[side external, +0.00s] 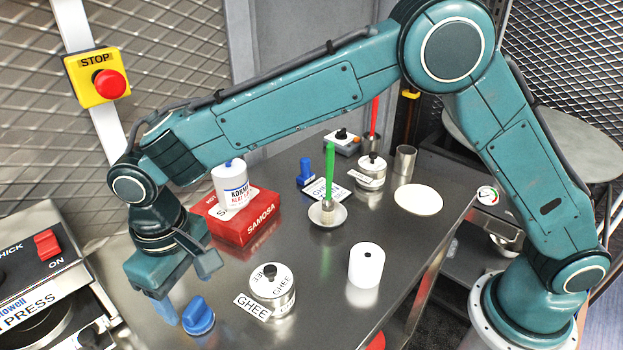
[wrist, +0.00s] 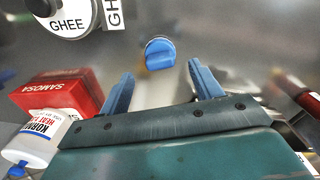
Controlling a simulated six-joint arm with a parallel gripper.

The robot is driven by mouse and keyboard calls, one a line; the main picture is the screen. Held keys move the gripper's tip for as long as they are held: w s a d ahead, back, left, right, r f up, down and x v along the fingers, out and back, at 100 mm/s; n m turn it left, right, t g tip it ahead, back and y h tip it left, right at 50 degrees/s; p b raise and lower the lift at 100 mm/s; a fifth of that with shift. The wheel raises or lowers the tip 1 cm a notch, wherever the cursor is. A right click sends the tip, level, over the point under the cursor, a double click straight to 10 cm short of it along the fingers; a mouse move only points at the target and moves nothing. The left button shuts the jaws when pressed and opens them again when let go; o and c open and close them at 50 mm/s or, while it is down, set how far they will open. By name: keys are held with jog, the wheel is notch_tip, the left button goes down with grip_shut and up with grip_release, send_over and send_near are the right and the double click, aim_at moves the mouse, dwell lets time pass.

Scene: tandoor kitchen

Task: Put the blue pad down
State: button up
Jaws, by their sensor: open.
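The blue pad (side external: 198,316), a round blue piece with a raised grip on top, sits on the steel table at the front left. In the wrist view the blue pad (wrist: 160,54) lies beyond the fingertips, roughly centred between them. My gripper (side external: 163,310) is low over the table, just left of the pad in the side view. In the wrist view my gripper (wrist: 160,78) has its two blue fingers wide apart with nothing between them. The pad appears free of both fingers. Its underside is hidden.
A ghee tin (side external: 272,290) with a label stands right of the pad. A red samosa box (side external: 241,218) with a white tub (side external: 231,184) is behind. A white roll (side external: 366,265) stands further right. A press machine (side external: 40,275) is at the left. Steel is bare between tin and roll.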

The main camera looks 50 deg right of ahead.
aim_at(197, 302)
notch_tip(197, 302, up, 7)
dwell(0.4)
dwell(0.4)
jog(key=s+d+r+m+t, duration=0.1)
jog(key=s+d+r, duration=0.1)
jog(key=d+r, duration=0.35)
jog(key=s+d+r+t+y, duration=0.1)
jog(key=d+r, duration=0.1)
jog(key=d, duration=0.7)
jog(key=s+d+r+m, duration=0.1)
jog(key=s+d+r, duration=0.1)
jog(key=d+r, duration=0.35)
jog(key=s+d+f+m+t+h, duration=0.1)
jog(key=s+d+f, duration=0.4)
jog(key=s+d, duration=1.1)
jog(key=m+t, duration=0.1)
jog(key=t, duration=0.1)
jog(key=shift+s+m+t, duration=0.3)
jog(key=shift+s, duration=0.05)
